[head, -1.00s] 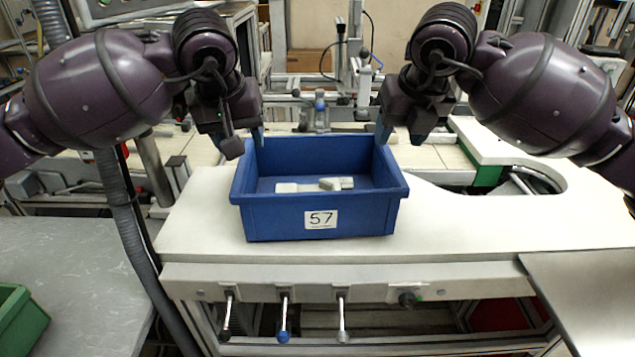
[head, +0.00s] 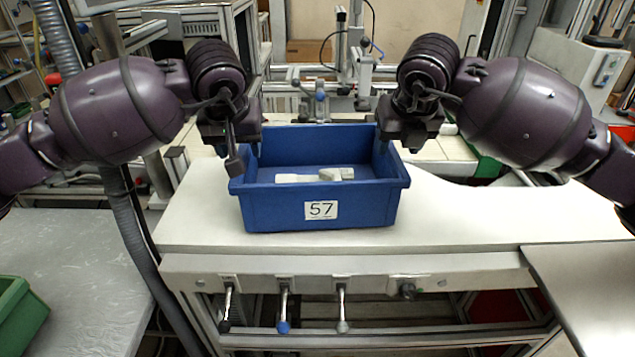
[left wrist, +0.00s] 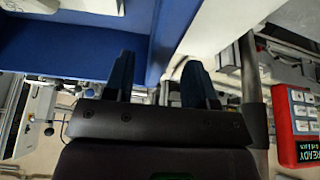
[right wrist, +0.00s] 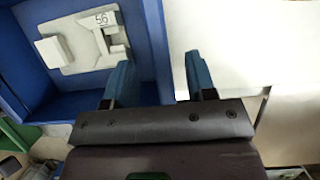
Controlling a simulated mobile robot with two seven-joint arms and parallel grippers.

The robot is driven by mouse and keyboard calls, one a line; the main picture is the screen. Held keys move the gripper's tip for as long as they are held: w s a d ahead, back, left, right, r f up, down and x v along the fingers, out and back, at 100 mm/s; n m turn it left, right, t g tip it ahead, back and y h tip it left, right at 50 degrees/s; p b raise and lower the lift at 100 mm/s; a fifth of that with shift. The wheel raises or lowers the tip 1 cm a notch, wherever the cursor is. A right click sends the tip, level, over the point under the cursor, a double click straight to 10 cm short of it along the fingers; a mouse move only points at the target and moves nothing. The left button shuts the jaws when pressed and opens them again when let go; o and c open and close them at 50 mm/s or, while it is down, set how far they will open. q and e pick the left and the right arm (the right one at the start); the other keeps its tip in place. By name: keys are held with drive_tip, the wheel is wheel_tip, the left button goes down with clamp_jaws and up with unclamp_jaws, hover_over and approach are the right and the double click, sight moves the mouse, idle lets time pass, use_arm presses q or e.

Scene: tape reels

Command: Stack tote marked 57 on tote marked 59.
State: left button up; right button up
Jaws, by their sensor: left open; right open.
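The blue tote marked 57 (head: 320,222) sits upright on the white bench, its label facing me. Pale grey parts (head: 330,175) lie in it. My left gripper (head: 247,152) is open at the tote's left wall; in the left wrist view its fingers (left wrist: 158,80) stand either side of the blue wall (left wrist: 170,35). My right gripper (head: 386,145) is open at the right wall; in the right wrist view its fingers (right wrist: 157,80) also straddle the wall (right wrist: 155,35). Contact with the walls cannot be told. No tote marked 59 is visible.
A green tote (head: 22,318), partly cut off and with no mark visible, stands on the grey table (head: 85,270) at lower left. The white bench (head: 470,218) is clear right of the blue tote. Levers (head: 284,308) hang below its front edge.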

sight(241, 152)
use_arm(q)
drive_tip(key=shift+x, duration=2.15)
use_arm(e)
drive_tip(key=shift+x, duration=2.15)
use_arm(q)
clamp_jaws()
use_arm(e)
clamp_jaws()
